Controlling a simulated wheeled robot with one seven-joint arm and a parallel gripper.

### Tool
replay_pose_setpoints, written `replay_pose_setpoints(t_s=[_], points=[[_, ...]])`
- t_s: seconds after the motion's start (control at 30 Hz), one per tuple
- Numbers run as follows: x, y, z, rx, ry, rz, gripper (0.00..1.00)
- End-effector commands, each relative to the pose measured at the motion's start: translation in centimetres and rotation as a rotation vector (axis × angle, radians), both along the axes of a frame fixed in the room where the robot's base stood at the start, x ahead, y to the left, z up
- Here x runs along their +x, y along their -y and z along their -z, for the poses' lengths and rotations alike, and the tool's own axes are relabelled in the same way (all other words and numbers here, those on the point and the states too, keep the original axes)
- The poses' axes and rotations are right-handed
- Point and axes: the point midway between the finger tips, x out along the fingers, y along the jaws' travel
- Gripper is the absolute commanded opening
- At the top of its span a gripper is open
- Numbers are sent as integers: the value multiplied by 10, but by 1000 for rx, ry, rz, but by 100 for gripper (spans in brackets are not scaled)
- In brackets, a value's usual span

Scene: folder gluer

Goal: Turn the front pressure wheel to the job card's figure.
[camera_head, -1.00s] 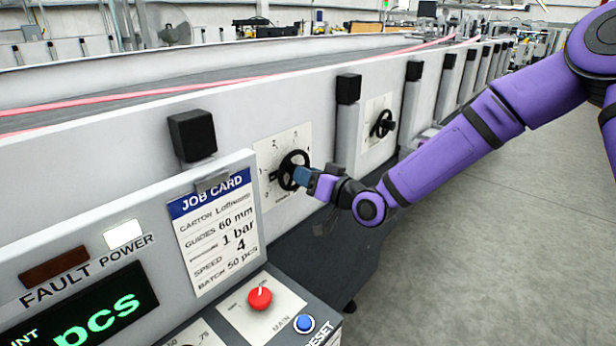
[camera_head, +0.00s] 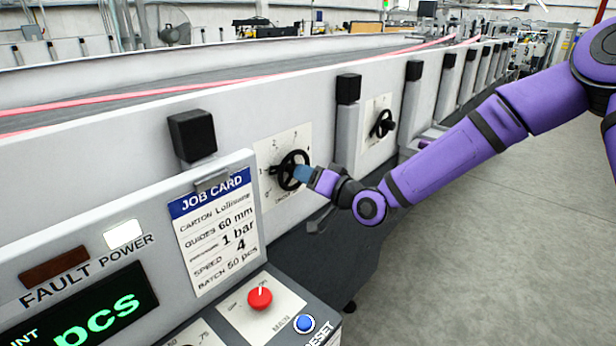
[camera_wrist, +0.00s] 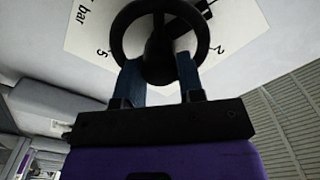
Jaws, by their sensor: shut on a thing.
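The front pressure wheel (camera_head: 292,171) is a black handwheel on a white dial plate (camera_head: 264,150) with figures around it, on the machine's side wall. Its pointer lies toward the left, near the figure 1 as far as I can tell. My gripper (camera_head: 303,175) is shut on the wheel's rim at its right side. In the wrist view, the blue fingers of my gripper (camera_wrist: 162,82) reach the near side of the wheel (camera_wrist: 118,38). The dial plate there shows "bar", 5 and 2. The job card (camera_head: 218,228) reads "1 bar", with the line's label too small to read.
A second black wheel (camera_head: 383,124) sits farther along the wall. The control panel has a red knob (camera_head: 260,298) and a blue reset button (camera_head: 304,323). A black block (camera_head: 193,135) stands out above the job card. Grey floor (camera_head: 500,240) lies open at right.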

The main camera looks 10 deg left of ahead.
Motion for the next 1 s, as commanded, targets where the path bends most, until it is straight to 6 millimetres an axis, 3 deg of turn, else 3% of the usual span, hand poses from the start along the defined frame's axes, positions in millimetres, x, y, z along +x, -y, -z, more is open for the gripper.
replay_pose_setpoints(t_s=[0.07,0.1,0.2,0.57,1.0], points=[[0,1,1,-2,-1,0,12],[0,1,1,-2,-1,0,42],[0,0,1,-2,-1,1,61],[-2,5,0,-2,0,1,61],[-39,69,1,-3,0,2,61]])
